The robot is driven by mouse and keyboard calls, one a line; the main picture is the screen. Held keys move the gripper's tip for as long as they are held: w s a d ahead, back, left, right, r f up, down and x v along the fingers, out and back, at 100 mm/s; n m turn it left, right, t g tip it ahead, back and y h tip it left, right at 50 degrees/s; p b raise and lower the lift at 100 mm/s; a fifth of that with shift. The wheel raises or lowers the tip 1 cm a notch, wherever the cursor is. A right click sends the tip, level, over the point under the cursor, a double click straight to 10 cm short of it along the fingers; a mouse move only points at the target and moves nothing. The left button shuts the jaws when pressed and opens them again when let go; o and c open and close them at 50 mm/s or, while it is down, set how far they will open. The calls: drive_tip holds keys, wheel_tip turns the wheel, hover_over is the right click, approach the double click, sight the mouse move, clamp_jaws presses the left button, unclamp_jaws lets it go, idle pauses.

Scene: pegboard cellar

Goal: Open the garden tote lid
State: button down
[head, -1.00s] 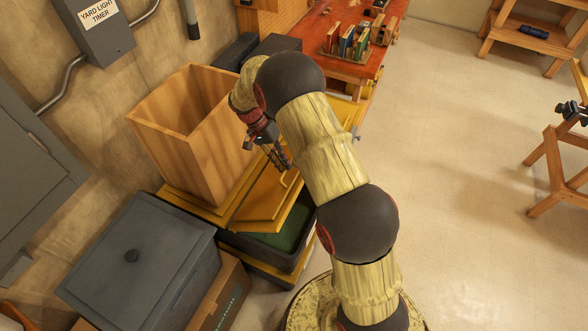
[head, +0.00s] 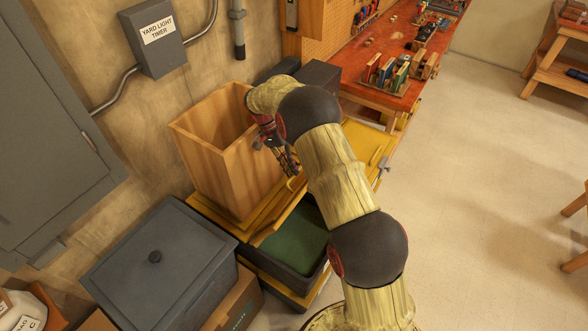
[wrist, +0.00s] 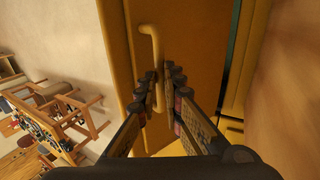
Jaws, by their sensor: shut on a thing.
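The garden tote (head: 314,280) is a dark bin with a green inside, low in the middle of the head view. Its yellow lid (head: 277,225) is partly raised and tilted back, so the front of the opening shows. My gripper (head: 291,172) is at the lid's handle, partly hidden by my arm. In the wrist view, my gripper (wrist: 160,95) is shut on the lower end of the yellow bar handle (wrist: 153,48). The yellow lid (wrist: 190,40) fills the middle of that view.
A tall open wooden box (head: 215,160) stands close behind the lid. A grey lidded chest (head: 160,265) is at the left. Another yellow lidded container (head: 368,145) and a red workbench (head: 372,52) are beyond.

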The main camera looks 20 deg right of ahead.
drive_tip(key=shift+s+a+f, duration=0.15)
drive_tip(key=shift+f, duration=0.25)
drive_tip(key=shift+s+a+f, duration=0.1)
drive_tip(key=shift+f, duration=0.3)
drive_tip(key=c, duration=2.4)
unclamp_jaws()
drive_tip(key=shift+o, duration=1.3)
drive_tip(key=shift+w+f, duration=0.15)
drive_tip(key=shift+w, duration=0.1)
drive_tip(key=shift+o, duration=1.2)
drive_tip(key=shift+w+r, duration=0.1)
drive_tip(key=shift+r, duration=0.25)
drive_tip(key=v, duration=1.2)
drive_tip(key=shift+d+r, duration=0.1)
drive_tip(key=shift+d, duration=0.05)
